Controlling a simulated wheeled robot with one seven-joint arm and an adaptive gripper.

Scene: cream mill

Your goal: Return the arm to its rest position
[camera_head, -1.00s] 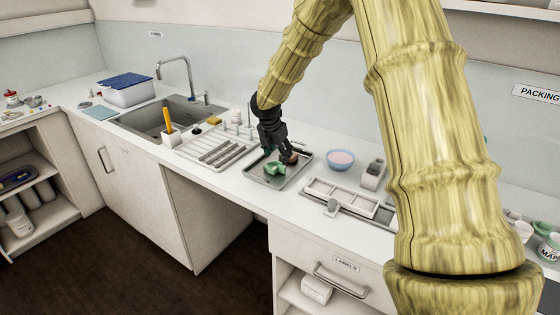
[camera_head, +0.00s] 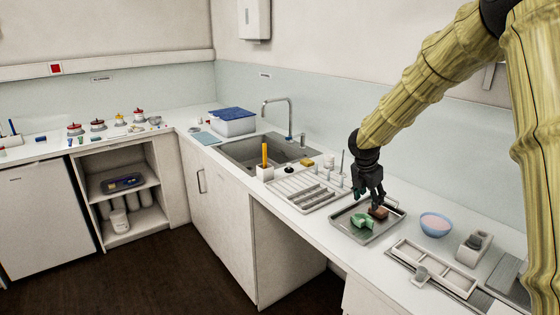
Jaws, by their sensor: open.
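My gripper (camera_head: 370,197) is open at the end of my arm, pointing down over the back part of a grey metal tray (camera_head: 352,237) on the counter. A brown block (camera_head: 379,212) sits in the tray just below the fingers. I cannot tell whether a finger touches it. A green piece (camera_head: 362,222) lies in the tray to its left and nearer the front. My arm reaches in from the upper right and is bent, not folded in.
A drying rack (camera_head: 305,190) and sink (camera_head: 258,150) are left of the tray. A blue bowl (camera_head: 435,224) and a white divided tray (camera_head: 435,268) are to the right. A wall box (camera_head: 254,20) hangs at the back. Space above the counter's left is clear.

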